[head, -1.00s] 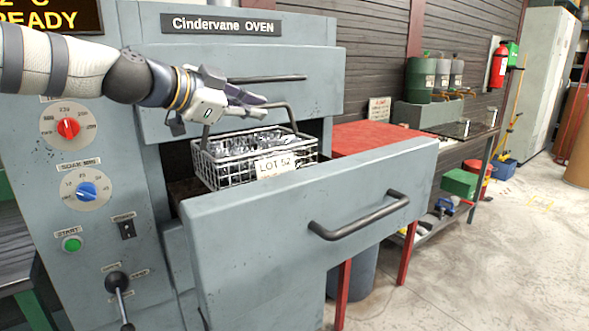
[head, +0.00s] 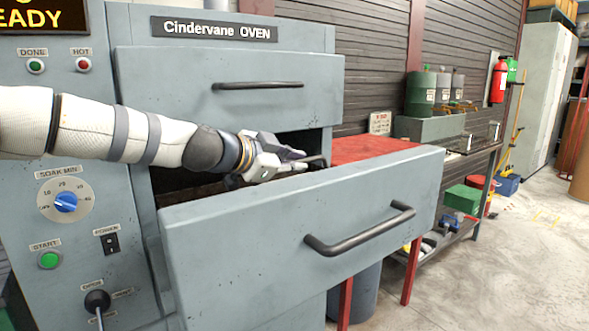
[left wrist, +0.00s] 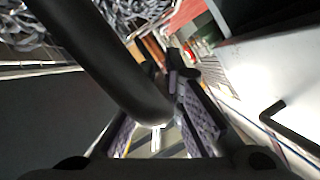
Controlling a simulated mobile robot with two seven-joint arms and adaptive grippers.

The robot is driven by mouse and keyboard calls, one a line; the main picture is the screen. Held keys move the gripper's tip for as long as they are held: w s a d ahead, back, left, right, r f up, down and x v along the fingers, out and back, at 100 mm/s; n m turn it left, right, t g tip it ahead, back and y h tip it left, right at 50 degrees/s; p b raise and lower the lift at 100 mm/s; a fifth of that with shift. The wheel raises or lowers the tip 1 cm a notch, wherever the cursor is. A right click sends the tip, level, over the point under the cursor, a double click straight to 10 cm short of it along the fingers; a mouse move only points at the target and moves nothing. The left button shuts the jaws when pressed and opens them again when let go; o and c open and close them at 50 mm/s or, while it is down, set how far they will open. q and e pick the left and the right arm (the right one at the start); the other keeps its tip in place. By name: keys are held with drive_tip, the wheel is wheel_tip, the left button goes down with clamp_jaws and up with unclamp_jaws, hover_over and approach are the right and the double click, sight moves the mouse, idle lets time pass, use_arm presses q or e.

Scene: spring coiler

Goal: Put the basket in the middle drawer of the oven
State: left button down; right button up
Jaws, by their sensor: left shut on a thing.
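The oven's middle drawer (head: 300,230) is pulled out, with a dark bar handle (head: 360,232) on its grey front. My left gripper (head: 295,158) is over the open drawer, just behind the top edge of its front. It is shut on the basket's dark handle (head: 318,161), which crosses between the fingers in the left wrist view (left wrist: 110,70). The basket's wire body is hidden behind the drawer front in the head view. Shiny metal coils (left wrist: 150,10) in the basket show at the top of the left wrist view. My right gripper is not in view.
The closed upper drawer (head: 230,110) is just above my left arm. The oven's control panel (head: 65,225) is at the left. A red-topped table (head: 365,148) stands close behind the drawer's right end. Open floor (head: 510,250) lies to the right.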

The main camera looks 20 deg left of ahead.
use_arm(q)
drive_tip(key=shift+f, duration=0.1)
drive_tip(key=shift+f, duration=0.15)
drive_tip(key=c, duration=1.7)
unclamp_jaws()
drive_tip(key=shift+s+f, duration=0.1)
drive_tip(key=shift+f, duration=0.05)
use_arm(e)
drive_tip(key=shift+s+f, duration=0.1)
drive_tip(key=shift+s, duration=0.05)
use_arm(q)
drive_tip(key=shift+r, duration=0.35)
drive_tip(key=p+v, duration=0.1)
drive_tip(key=v, duration=0.3)
drive_tip(key=p+v, duration=0.1)
drive_tip(key=v, duration=0.6)
drive_tip(key=shift+s+a+f+p, duration=0.1)
drive_tip(key=shift+s+a+p, duration=0.1)
drive_tip(key=shift+s+p, duration=0.25)
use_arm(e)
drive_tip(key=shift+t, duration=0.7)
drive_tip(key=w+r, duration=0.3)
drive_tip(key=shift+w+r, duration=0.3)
